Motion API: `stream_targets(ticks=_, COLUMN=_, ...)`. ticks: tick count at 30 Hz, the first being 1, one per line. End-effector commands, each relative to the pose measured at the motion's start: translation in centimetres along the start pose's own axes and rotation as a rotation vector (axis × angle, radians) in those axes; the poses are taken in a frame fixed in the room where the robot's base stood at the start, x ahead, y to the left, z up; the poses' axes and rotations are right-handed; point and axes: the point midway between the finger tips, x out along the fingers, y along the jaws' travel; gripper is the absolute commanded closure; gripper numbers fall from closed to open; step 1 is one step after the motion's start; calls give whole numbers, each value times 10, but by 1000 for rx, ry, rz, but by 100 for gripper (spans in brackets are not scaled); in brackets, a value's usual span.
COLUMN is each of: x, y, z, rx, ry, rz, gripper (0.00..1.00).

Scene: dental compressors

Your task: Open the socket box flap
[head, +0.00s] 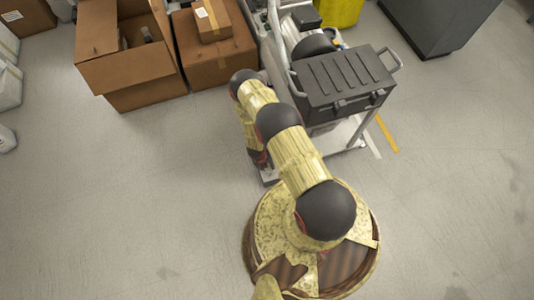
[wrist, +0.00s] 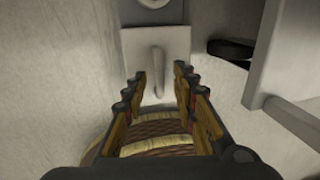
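In the wrist view, a pale grey plate with a raised, narrow, handle-like part (wrist: 157,70) is straight ahead of my gripper (wrist: 160,82). It looks like the socket box flap (wrist: 135,47) and appears closed, though I cannot be sure. A round grey part (wrist: 155,10) is above it, cut off by the top edge. My gripper is open and empty. Its two fingers point at the plate, with the handle-like part between the tips in the picture. I cannot tell if they touch. In the head view my arm hides the gripper and the flap.
A wheeled metal frame carries a dark ribbed case (head: 343,80) beside my arm. An open cardboard box (head: 150,85) and a closed one (head: 215,62) stand at the back left. A dark grey cabinet (head: 440,25) is at the back right.

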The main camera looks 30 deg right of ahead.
Motion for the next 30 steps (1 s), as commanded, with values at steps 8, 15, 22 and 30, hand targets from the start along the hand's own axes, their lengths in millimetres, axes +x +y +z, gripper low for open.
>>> stream_targets(ticks=8, x=-1, y=0, z=0, rx=-1, ry=0, rz=0, gripper=78)
stream_targets(ticks=15, x=-1, y=0, z=0, rx=-1, ry=0, rz=0, gripper=92)
stream_targets(ticks=22, x=-1, y=0, z=0, rx=-1, ry=0, rz=0, gripper=100)
stream_targets(ticks=30, x=-1, y=0, z=0, rx=-1, ry=0, rz=0, gripper=100)
